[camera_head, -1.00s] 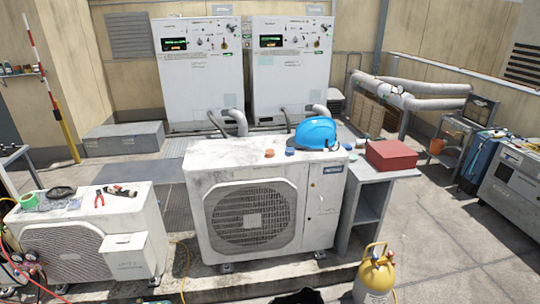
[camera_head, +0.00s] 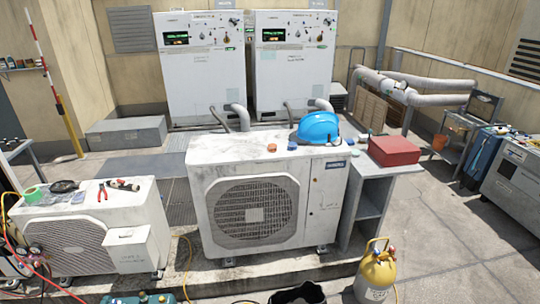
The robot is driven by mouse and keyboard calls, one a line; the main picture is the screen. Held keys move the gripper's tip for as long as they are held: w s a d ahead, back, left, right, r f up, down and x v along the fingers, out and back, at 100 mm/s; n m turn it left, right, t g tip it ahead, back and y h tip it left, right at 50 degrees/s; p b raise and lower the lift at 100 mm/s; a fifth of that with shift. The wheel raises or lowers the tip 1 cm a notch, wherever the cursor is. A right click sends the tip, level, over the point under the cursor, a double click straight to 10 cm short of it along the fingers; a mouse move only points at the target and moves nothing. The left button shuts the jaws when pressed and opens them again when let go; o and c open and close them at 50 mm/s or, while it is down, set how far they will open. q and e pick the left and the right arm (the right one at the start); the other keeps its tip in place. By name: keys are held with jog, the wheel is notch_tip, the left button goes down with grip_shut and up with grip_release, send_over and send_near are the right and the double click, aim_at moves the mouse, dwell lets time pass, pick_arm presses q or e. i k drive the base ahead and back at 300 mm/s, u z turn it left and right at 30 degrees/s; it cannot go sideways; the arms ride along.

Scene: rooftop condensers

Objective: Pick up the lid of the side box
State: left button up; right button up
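A small white side box (camera_head: 131,258) is fixed to the right front of the low left condenser unit (camera_head: 75,240). Its flat lid (camera_head: 125,235) lies on top and looks closed. The lid's edge is hard to make out from here. Neither my left nor my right gripper shows in the head view.
Pliers (camera_head: 102,190) and a green tape roll (camera_head: 30,193) lie on the left unit. A larger condenser (camera_head: 255,210) carries a blue helmet (camera_head: 318,128). A red box (camera_head: 394,151) sits on a grey stand.

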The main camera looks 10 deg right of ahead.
aim_at(138, 234)
jog(key=u, duration=0.25)
jog(key=i, duration=2.2)
jog(key=u, duration=2.1)
